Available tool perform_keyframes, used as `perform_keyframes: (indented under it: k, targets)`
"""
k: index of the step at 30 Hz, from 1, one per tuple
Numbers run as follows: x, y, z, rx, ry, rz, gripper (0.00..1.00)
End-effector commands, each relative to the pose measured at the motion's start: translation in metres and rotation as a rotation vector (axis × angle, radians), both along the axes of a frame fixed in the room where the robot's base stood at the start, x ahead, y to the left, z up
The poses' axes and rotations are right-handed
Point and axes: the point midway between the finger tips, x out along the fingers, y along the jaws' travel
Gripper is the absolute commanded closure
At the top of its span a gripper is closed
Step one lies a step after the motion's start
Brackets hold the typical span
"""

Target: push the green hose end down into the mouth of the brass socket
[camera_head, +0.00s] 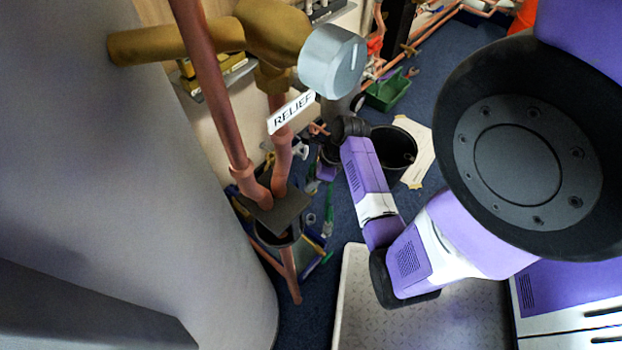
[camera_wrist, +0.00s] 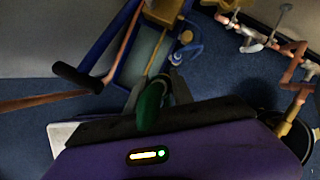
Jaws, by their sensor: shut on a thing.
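In the wrist view the green hose end (camera_wrist: 150,106) stands between the two grey fingers of my gripper (camera_wrist: 157,92), which is shut on it. Its lower part is hidden by the dark gripper body. In the head view my forearm reaches down toward the copper pipework, and the gripper tips are too small and covered to make out. I cannot pick out the brass socket or its mouth for certain in either view, so I cannot tell how the hose end lies to it.
In the wrist view a blue-framed tray (camera_wrist: 143,57) lies beyond the fingers, with copper pipes and valves (camera_wrist: 248,38) at right. In the head view a RELIEF tag (camera_head: 291,112), a copper riser (camera_head: 212,90), a black bucket (camera_head: 393,150) and a green bin (camera_head: 388,92) stand around my arm.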

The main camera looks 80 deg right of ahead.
Motion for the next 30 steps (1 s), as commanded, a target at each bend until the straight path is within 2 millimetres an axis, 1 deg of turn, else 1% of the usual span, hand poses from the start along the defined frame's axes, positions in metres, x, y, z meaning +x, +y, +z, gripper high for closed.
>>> perform_keyframes:
  k: [1, 21, 25, 30]
  targets:
    - [0.0, 0.0, 0.005, 0.0, 0.0, 0.0, 1.0]
    - [0.0, 0.0, 0.032, 0.0, 0.0, 0.0, 1.0]
    - [0.0, 0.0, 0.035, 0.0, 0.0, 0.0, 1.0]
    - [0.0, 0.0, 0.034, 0.0, 0.0, 0.0, 1.0]
